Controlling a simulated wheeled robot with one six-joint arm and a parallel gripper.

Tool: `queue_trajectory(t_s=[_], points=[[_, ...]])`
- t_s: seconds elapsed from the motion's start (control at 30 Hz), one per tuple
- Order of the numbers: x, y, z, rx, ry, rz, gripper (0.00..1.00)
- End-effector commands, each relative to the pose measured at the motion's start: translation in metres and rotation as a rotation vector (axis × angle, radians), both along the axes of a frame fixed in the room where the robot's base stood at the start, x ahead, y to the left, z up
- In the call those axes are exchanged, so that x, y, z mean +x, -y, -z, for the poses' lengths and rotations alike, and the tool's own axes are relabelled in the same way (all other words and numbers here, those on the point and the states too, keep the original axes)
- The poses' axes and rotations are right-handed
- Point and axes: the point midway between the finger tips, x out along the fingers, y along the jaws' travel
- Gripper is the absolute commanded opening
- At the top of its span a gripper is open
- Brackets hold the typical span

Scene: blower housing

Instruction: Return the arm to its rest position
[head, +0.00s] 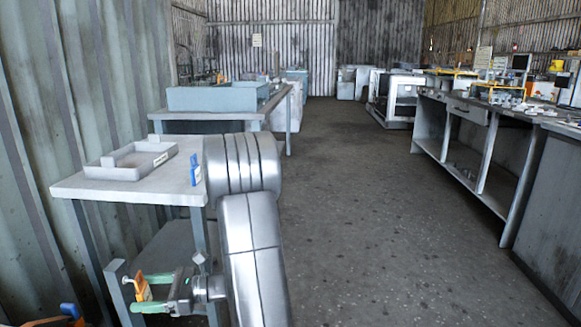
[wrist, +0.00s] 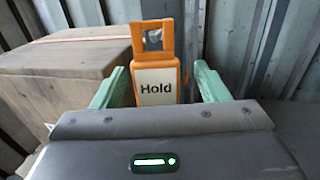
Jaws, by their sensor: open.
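My gripper (head: 145,293) is low at the left in the head view, beside the near grey table. Its two green fingers are spread apart. In the wrist view my gripper (wrist: 159,72) has an orange tag (wrist: 153,47) with a white "Hold" label between or just beyond its fingers. Gaps show at both sides of the tag, and its lower end is hidden behind the gripper body. The orange tag also shows at the fingers in the head view (head: 140,287).
The near table (head: 110,191) bears a grey tray (head: 125,169), with a blue tag (head: 195,169) at its edge. A blue-grey bin (head: 210,98) is on the table behind. A corrugated wall (head: 60,90) stands close at left. The floor (head: 370,200) is clear toward the right workbench (head: 490,120).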

Motion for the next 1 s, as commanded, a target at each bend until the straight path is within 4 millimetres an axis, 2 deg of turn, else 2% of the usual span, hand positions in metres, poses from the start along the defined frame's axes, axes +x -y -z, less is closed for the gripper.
queue_trajectory(t_s=[0.3, 0.7, 1.0], points=[[0.009, 0.058, -0.004, 0.005, -0.001, 0.006, 0.68], [0.017, 0.123, -0.005, 0.011, -0.001, 0.006, 0.68], [0.009, 0.071, 0.001, 0.006, 0.002, -0.004, 0.68]])
